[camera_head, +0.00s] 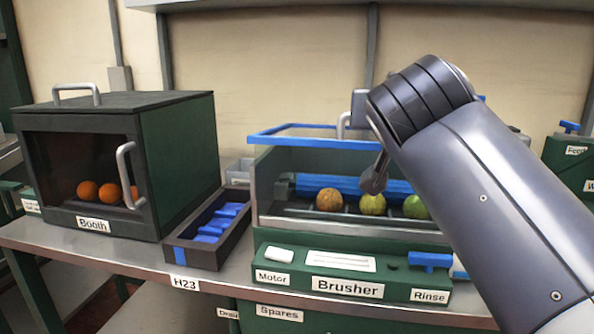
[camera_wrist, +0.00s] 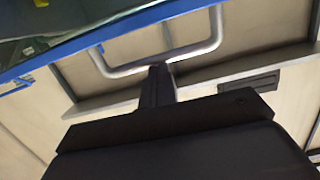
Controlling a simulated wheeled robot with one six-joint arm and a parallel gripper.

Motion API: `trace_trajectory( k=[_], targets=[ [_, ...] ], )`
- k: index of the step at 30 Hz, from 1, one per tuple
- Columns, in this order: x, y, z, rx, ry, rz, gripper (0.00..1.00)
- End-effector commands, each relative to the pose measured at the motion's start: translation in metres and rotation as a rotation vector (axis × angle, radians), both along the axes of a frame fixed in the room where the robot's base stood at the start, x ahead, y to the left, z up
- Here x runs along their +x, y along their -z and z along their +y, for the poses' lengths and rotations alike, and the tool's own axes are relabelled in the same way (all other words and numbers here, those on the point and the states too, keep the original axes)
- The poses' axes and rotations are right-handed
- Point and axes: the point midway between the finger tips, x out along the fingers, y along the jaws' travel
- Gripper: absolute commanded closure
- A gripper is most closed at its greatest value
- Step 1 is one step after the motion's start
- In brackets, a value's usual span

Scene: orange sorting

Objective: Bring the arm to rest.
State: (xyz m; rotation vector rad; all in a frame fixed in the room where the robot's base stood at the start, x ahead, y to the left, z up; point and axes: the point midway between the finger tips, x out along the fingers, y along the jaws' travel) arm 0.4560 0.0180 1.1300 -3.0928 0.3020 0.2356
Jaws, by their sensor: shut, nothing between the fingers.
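My arm (camera_head: 490,180) reaches in from the lower right of the head view and bends in front of the brusher (camera_head: 350,273). It covers the brusher's right part. In the wrist view my gripper (camera_wrist: 158,84) is shut and empty. Its fingertips show close to a grey metal handle (camera_wrist: 125,70); I cannot tell whether they touch it. In the head view I cannot make out the fingertips clearly around the bend of the arm.
The brusher has a blue-rimmed lid (camera_head: 300,130) and holds several fruits, orange to green (camera_head: 372,203). At left stands a dark booth (camera_head: 178,150) with oranges (camera_head: 87,190) inside. A tray with blue dividers (camera_head: 205,258) sits between them.

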Motion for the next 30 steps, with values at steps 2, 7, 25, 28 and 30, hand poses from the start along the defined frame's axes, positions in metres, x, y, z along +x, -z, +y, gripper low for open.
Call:
trace_trajectory(
  k=[2,7,25,28,30],
  targets=[
    [0.004,-0.009,0.0,-0.003,0.001,0.007,1.0],
    [0.008,-0.021,-0.001,0.005,0.001,0.041,1.0],
    [0.024,-0.056,-0.004,0.027,0.002,0.155,1.0],
    [0.026,-0.062,-0.005,0.03,0.002,0.172,1.0],
    [0.028,-0.065,-0.005,0.032,0.001,0.185,1.0]
  ],
)
